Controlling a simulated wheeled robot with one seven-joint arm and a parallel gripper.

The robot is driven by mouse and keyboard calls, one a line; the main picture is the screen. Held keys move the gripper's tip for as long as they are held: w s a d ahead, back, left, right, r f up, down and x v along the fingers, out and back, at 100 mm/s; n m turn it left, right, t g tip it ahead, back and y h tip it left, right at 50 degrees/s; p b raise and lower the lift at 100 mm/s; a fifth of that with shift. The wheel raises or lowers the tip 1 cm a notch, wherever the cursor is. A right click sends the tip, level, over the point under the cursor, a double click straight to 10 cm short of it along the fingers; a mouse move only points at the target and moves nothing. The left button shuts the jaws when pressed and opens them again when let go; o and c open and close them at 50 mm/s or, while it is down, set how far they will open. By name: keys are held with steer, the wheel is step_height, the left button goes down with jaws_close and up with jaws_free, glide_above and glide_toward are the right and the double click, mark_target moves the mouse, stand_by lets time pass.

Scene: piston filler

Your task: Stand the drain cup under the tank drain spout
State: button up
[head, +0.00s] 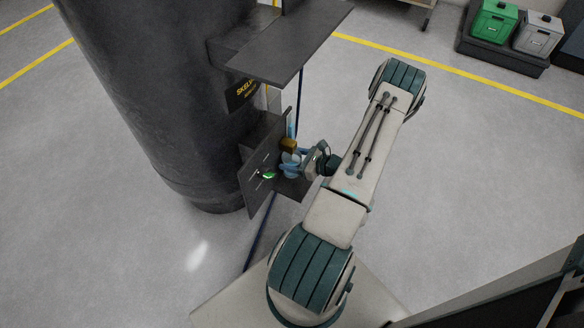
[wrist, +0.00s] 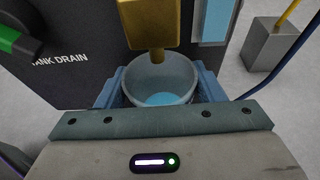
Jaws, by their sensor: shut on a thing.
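The drain cup (wrist: 160,98) is a pale translucent cup with a blue bottom inside. My gripper (wrist: 160,105) is shut on it, with a blue finger on each side, and the cup looks upright. The brass tank drain spout (wrist: 150,25) comes down over the cup, its lower end over the cup's opening in the wrist view. In the head view my gripper (head: 300,158) is beside the tank panel, next to the brass spout (head: 289,144). The cup (head: 290,164) is small there and partly hidden. I cannot tell whether its base touches anything.
A dark panel marked TANK DRAIN (wrist: 70,75) stands behind the cup, with a green-ended handle (wrist: 15,40) at left. A dark shelf (head: 290,187) lies below my gripper. The large dark tank (head: 160,90) stands left. Open floor (head: 460,150) lies to the right.

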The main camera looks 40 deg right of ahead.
steer(key=shift+f+b, duration=0.8)
steer(key=shift+f, duration=1.1)
steer(key=shift+f, duration=0.1)
steer(key=shift+f, duration=0.15)
steer(key=o, duration=1.1)
steer(key=shift+s+r, duration=0.1)
steer(key=shift+r, duration=0.25)
steer(key=p+v, duration=0.3)
steer(key=v, duration=0.8)
steer(key=shift+s+d+r, duration=0.1)
steer(key=shift+s+d, duration=0.1)
steer(key=shift+s, duration=0.15)
